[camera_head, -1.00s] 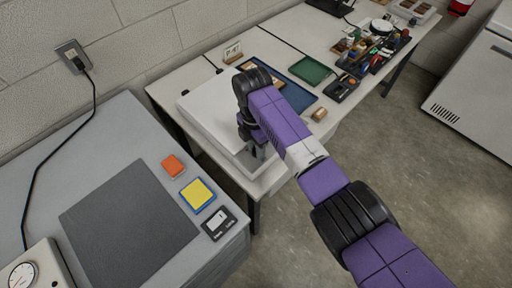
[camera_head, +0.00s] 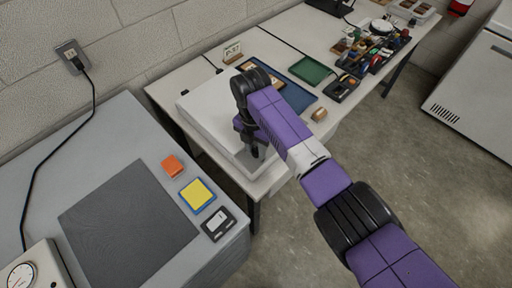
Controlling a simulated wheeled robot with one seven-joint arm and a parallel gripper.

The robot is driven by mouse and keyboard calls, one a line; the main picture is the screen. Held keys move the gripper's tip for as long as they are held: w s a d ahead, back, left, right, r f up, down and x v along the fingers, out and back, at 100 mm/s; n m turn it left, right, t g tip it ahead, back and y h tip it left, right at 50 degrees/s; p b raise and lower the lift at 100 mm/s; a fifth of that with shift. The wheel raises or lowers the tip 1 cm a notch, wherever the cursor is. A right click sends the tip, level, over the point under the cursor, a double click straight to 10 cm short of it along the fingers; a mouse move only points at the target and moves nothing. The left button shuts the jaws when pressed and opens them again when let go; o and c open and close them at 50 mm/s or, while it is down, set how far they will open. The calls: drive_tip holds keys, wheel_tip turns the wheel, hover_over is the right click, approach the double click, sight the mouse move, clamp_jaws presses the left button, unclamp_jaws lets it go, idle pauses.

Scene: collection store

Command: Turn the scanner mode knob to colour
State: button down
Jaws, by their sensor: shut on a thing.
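The scanner (camera_head: 207,107) is a flat white-grey box on the near end of the white table. My arm reaches over it from the lower right. My gripper (camera_head: 257,152) points down at the scanner's front right part, with its dark fingers low against it. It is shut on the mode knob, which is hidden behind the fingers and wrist. The knob's pointer and any mode markings cannot be seen, so its setting cannot be told.
A blue tray (camera_head: 296,98), a green tray (camera_head: 310,69) and a small tan block (camera_head: 319,114) lie beyond the scanner. Tool bins (camera_head: 343,88) stand further back. A grey cabinet (camera_head: 110,130) at left holds an orange block (camera_head: 172,166) and a yellow pad (camera_head: 197,195).

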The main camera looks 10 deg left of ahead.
sight(254, 148)
drive_tip(key=shift+w+a+r, duration=0.1)
drive_tip(key=shift+r, duration=0.05)
drive_tip(key=c, duration=1.4)
unclamp_jaws()
drive_tip(key=r, duration=0.7)
drive_tip(key=shift+a+r+b, duration=0.2)
drive_tip(key=shift+r+b, duration=0.15)
drive_tip(key=shift+b, duration=0.05)
